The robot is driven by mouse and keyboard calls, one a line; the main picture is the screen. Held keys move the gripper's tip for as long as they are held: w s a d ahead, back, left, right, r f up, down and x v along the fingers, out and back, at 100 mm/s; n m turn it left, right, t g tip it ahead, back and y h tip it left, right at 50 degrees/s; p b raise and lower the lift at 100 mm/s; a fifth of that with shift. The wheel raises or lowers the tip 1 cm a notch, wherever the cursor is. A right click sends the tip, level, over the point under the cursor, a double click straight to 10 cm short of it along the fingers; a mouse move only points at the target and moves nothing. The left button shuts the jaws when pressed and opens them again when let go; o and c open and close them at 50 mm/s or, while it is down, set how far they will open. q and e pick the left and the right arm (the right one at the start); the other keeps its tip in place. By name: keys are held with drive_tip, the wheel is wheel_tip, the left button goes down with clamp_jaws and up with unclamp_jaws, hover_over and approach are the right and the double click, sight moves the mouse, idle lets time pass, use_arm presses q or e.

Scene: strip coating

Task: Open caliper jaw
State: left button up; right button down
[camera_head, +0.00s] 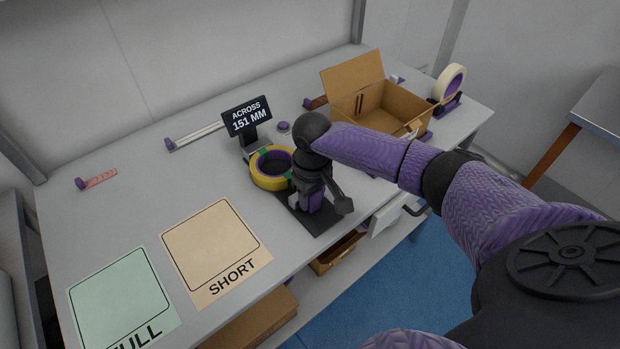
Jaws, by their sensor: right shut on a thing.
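The caliper's dark base plate (319,222) lies near the front edge of the table, partly hidden under my right arm. A purple and grey piece, which looks like the caliper jaw (311,203), stands on it. My right gripper (315,192) points down over the plate and is shut on this piece; its fingertips are mostly hidden. A yellow and green tape roll (264,182) lies just left of the gripper; I cannot tell whether it touches the jaw. The display (246,115) behind it reads ACROSS 151 MM. My left gripper is not in view.
A tan SHORT mat (216,246) and a green FULL mat (119,299) lie at the front left. An open cardboard box (372,119) and a cream tape roll (441,85) stand at the right. Several small tools lie along the back. The left middle of the table is clear.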

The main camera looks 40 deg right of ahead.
drive_tip(key=c, duration=0.6)
unclamp_jaws()
drive_tip(key=o, duration=0.3)
drive_tip(key=shift+r, duration=0.2)
wheel_tip(320, 180, up, 9)
drive_tip(key=p, duration=0.4)
drive_tip(key=shift+w, duration=0.1)
drive_tip(key=shift+r, duration=0.3)
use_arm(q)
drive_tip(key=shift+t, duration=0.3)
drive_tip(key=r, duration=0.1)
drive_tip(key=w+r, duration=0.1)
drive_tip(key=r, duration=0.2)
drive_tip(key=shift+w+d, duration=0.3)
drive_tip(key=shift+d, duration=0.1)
